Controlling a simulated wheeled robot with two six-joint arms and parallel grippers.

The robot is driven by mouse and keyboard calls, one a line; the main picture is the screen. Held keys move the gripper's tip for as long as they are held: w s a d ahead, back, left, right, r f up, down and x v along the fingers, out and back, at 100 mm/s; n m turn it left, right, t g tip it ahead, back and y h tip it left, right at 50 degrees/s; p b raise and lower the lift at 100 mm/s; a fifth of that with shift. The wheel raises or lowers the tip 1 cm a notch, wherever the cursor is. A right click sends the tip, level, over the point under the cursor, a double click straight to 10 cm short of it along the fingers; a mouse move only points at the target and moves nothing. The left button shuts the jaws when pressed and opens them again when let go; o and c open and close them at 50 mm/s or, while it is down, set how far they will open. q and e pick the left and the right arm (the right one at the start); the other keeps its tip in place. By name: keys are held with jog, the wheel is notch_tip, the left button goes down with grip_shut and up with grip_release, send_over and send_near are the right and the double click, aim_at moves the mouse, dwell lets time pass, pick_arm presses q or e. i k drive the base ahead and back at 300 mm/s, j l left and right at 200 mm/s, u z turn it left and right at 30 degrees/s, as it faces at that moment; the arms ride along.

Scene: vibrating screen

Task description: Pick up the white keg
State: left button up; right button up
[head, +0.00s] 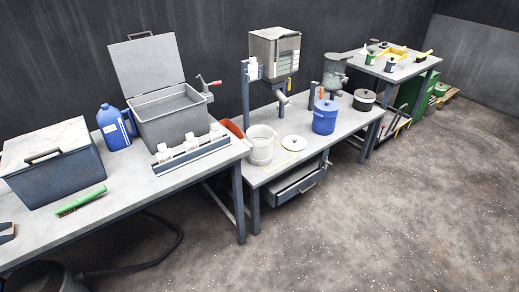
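A white, round keg-like vessel (261,150) stands upright on the middle table, near its left front corner. It looks like an open-topped bucket, and a thin yellowish line shows at its right side. It is the thing that best fits the white keg. Neither of my grippers shows in the head view, and nothing is holding the vessel.
A white lid (294,143) and a blue lidded pot (325,117) stand right of the vessel. A red scoop-like thing (232,128) is behind it to the left. The left table (130,190) holds boxes and a blue jug (113,128). The floor (370,220) in front is clear.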

aim_at(260, 138)
jog(key=i+l+u, duration=0.15)
jog(key=i, duration=0.3)
jog(key=i+l+u, duration=0.2)
jog(key=i+l, duration=0.2)
